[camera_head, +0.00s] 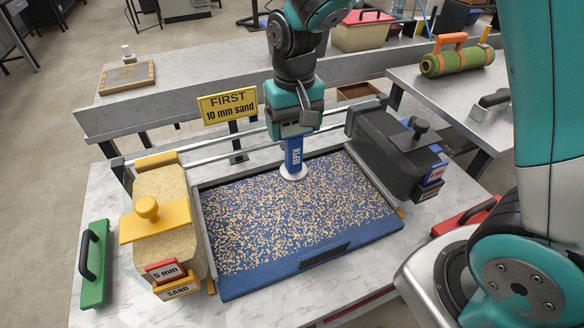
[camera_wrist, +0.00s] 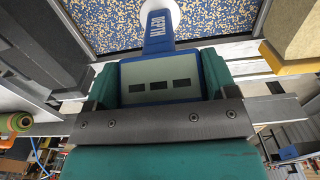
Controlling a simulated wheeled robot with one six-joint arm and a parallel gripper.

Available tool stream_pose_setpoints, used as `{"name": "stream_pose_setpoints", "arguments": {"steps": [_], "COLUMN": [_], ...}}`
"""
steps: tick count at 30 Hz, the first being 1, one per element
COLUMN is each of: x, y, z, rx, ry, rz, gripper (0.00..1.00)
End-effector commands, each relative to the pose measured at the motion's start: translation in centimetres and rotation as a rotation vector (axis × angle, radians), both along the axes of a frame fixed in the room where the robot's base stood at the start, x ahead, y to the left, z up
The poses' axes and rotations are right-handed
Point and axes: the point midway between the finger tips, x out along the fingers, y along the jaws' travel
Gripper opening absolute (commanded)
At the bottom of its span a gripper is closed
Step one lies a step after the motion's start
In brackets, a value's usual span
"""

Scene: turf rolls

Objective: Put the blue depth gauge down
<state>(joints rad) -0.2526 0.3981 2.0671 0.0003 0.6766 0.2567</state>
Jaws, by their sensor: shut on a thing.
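The blue depth gauge (camera_head: 293,156) is upright in my gripper (camera_head: 294,128), over the far part of the blue tray. Its white round foot (camera_head: 293,172) is at the speckled surface; I cannot tell whether it touches. In the wrist view the gauge's blue body (camera_wrist: 160,77) sits between my gripper's jaws (camera_wrist: 160,88), with a pale display showing three dark bars and the word DEPTH on its stem. My gripper is shut on the gauge's body.
The blue tray (camera_head: 318,278) holds scattered sand grains. A sand hopper (camera_head: 162,190) stands left of it and a dark hopper (camera_head: 398,160) right. A yellow sign (camera_head: 228,105) reads FIRST 10 mm sand. A green float (camera_head: 95,264) lies at the left, a red one (camera_head: 464,217) at the right.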

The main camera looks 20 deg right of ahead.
Motion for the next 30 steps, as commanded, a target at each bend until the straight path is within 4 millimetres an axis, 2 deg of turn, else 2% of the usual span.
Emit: {"name": "stream_pose_setpoints", "arguments": {"steps": [3, 6, 14, 18, 22, 30], "x": [-0.1, -0.1, 0.0, 0.0, 0.0, 0.0], "y": [0.0, 0.1, 0.2, 0.2, 0.2, 0.2], "z": [-3.4, -5.5, -8.3, -10.4, -11.4, -11.5], "rx": [-0.002, -0.001, -0.001, -0.001, 0.000, 0.000], "ry": [0.006, 0.004, 0.002, 0.003, 0.000, -0.001], "rz": [0.001, 0.002, 0.005, 0.004, 0.004, 0.004], "gripper": [0.29, 0.29, 0.29, 0.29, 0.29, 0.29]}}
